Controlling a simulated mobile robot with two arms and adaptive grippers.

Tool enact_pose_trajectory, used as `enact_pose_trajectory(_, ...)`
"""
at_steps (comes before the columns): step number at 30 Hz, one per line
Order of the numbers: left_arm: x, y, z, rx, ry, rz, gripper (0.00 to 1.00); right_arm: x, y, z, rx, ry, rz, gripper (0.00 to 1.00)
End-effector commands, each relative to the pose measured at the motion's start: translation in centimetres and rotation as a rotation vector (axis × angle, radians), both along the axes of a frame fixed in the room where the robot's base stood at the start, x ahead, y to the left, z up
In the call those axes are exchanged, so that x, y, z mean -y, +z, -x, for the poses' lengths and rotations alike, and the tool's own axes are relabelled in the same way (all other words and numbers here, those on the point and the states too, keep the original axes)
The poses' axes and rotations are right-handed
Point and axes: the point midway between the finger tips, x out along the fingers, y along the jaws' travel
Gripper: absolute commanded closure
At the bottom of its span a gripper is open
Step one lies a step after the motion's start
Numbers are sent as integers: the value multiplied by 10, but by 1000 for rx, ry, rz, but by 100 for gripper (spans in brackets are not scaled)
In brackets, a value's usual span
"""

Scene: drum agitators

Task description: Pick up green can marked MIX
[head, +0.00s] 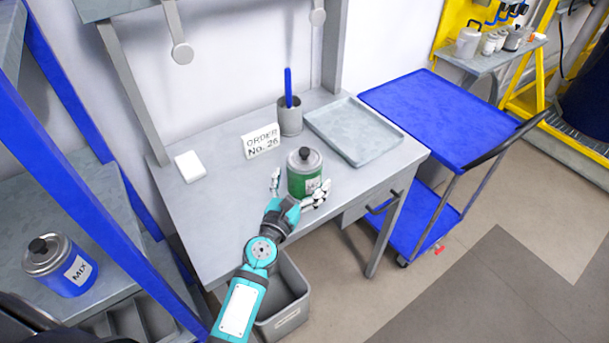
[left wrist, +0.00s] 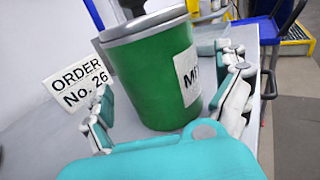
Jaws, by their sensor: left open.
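The green can (head: 304,174) stands upright on the grey workbench (head: 215,218) in the head view. It has a grey lid with a dark knob and a white label on its right side. In the left wrist view the green can (left wrist: 155,75) fills the middle, and its label shows the letters "MI", the rest cut off by the curve and a finger. My left gripper (head: 298,190) is open, with one finger on each side of the can; it also shows in the left wrist view (left wrist: 170,110). Whether the fingers touch the can is unclear. My right gripper is not in view.
An "ORDER No. 26" card (head: 262,141), a cup with a blue-handled tool (head: 290,116) and a grey tray (head: 353,130) stand behind the can. A blue can marked MIX (head: 62,266) is on the left shelf. A blue cart (head: 440,115) stands right of the bench.

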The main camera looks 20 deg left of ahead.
Motion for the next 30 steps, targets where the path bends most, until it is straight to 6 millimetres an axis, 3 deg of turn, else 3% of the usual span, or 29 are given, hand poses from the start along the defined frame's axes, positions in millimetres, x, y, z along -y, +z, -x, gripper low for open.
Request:
enact_pose_trajectory(4,1,1,-15,0,0,0,0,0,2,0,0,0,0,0)
enact_pose_trajectory(11,1,0,-16,0,1,0,0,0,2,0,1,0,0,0)
enact_pose_trajectory(28,1,0,-16,-1,1,0,72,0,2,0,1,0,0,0)
enact_pose_trajectory(30,1,2,-16,3,1,0,73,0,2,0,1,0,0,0)
